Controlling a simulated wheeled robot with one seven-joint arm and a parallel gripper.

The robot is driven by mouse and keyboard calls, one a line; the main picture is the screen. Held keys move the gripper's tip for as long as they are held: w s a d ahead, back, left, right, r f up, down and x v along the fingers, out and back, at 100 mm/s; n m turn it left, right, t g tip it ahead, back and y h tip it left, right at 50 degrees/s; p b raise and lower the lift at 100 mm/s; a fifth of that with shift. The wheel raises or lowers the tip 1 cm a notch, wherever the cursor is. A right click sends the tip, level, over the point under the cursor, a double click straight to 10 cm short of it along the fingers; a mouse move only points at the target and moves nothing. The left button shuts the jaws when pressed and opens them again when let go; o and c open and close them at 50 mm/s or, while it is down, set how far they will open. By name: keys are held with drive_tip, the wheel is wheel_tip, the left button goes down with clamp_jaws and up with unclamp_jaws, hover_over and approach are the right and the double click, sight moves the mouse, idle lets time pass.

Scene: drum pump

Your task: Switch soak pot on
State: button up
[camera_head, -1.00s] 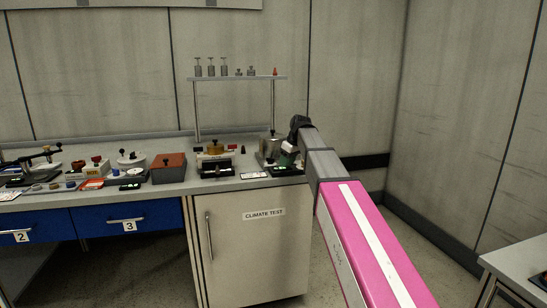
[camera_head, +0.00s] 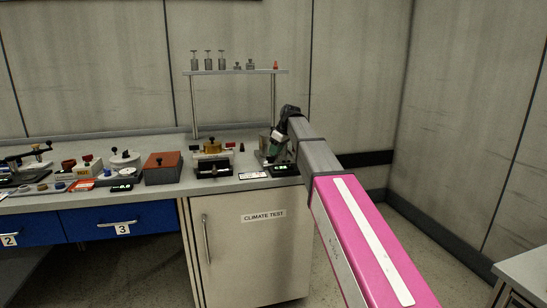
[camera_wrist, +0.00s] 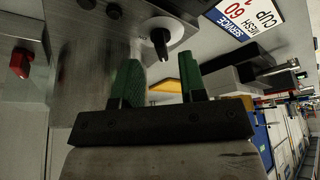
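The soak pot appears to be the metal vessel (camera_head: 264,147) at the right end of the bench, largely hidden behind my gripper and wrist. My gripper (camera_head: 276,146) is beside it, above a small green-lit display (camera_head: 283,168). In the wrist view, a grey metal surface (camera_wrist: 85,60) fills the upper left. A black knob (camera_wrist: 159,42) on a white disc stands out from it. My gripper (camera_wrist: 158,62) has its two green fingers apart, with the knob just beyond the tips, roughly between them. I cannot tell whether they touch it. No object is held.
A shelf (camera_head: 236,72) on posts with small weights stands behind. A black device with a brass top (camera_head: 212,163), a brown box (camera_head: 163,168) and a white round-topped device (camera_head: 125,160) lie leftward on the bench. A white card (camera_head: 252,175) lies near the front edge.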

sight(270, 159)
drive_tip(key=shift+x, duration=1.85)
clamp_jaws()
